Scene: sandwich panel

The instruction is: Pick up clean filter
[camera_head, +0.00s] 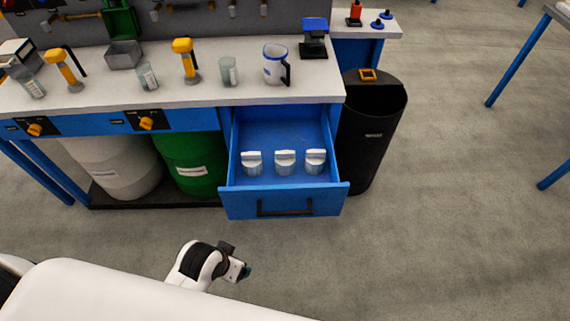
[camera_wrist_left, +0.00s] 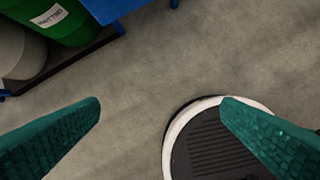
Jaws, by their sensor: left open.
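Three white filters stand side by side in the open blue drawer: a left one (camera_head: 252,165), a middle one (camera_head: 286,165) and a right one (camera_head: 315,163). They look alike, and I cannot tell which is clean. My left gripper (camera_head: 245,272) is in front of and below the drawer, apart from it and left of its handle. In the left wrist view its two green fingers (camera_wrist_left: 160,108) are spread wide over the floor with nothing between them. No filter shows in that view. My right gripper is not in view.
The drawer (camera_head: 232,205) juts out under a white workbench (camera_head: 200,98). A black bin (camera_head: 375,130) stands close at its right. A green barrel (camera_head: 192,160) and a white barrel (camera_head: 115,165) stand under the bench. The floor before the drawer is clear.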

